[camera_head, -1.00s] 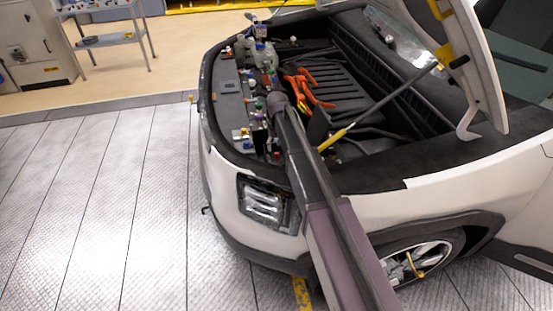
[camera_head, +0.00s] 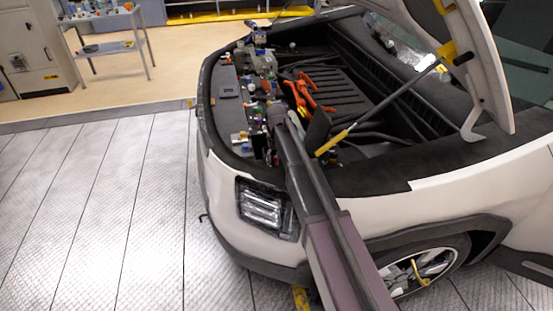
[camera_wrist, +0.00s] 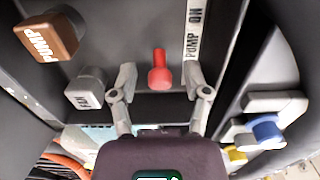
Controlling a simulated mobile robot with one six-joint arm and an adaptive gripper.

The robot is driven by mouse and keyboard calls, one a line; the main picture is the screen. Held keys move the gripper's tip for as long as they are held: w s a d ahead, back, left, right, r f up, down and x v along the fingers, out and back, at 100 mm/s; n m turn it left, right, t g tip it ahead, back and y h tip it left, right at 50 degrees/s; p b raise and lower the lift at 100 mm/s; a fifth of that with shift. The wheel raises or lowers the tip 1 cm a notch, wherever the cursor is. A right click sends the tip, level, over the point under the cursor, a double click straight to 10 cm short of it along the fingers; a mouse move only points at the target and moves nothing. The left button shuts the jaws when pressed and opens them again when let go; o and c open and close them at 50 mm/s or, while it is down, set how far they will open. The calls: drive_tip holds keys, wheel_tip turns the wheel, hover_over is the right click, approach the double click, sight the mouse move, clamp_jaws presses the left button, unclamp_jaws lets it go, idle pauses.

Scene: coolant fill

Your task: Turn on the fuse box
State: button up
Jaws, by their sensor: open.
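In the wrist view, my gripper (camera_wrist: 161,80) is open. Its two grey fingers stand on either side of a small red knob-like control (camera_wrist: 159,70) on a dark panel, with visible gaps on both sides. A strip label (camera_wrist: 194,30) reading "PUMP ON" is beside it. Nothing in the wrist view is marked as a fuse box, so I cannot tell whether this red control belongs to it. In the head view, my arm reaches into the open front bay of the white car (camera_head: 225,180), and its end hides the spot where my gripper works.
A brown knob (camera_wrist: 50,38) marked "PUMP" and a grey knob (camera_wrist: 85,90) lie left of my fingers. A blue-and-grey fitting (camera_wrist: 265,130) is at right. Orange cables (camera_head: 312,92) and a yellow-ended hood strut (camera_head: 335,142) are close to my arm.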

clamp_jaws()
drive_tip(key=shift+s, duration=0.1)
drive_tip(key=shift+s+d+t, duration=0.15)
drive_tip(key=shift+s+t, duration=0.15)
drive_tip(key=shift+t, duration=0.5)
drive_tip(key=shift+s+d+t+y+b, duration=0.15)
drive_tip(key=shift+t+y+b, duration=0.25)
drive_tip(key=shift+t, duration=0.4)
drive_tip(key=shift+r+t, duration=0.1)
drive_tip(key=shift+t, duration=0.3)
unclamp_jaws()
drive_tip(key=shift+w+a+g, duration=0.2)
drive_tip(key=shift+w+g, duration=0.05)
drive_tip(key=shift+g, duration=0.05)
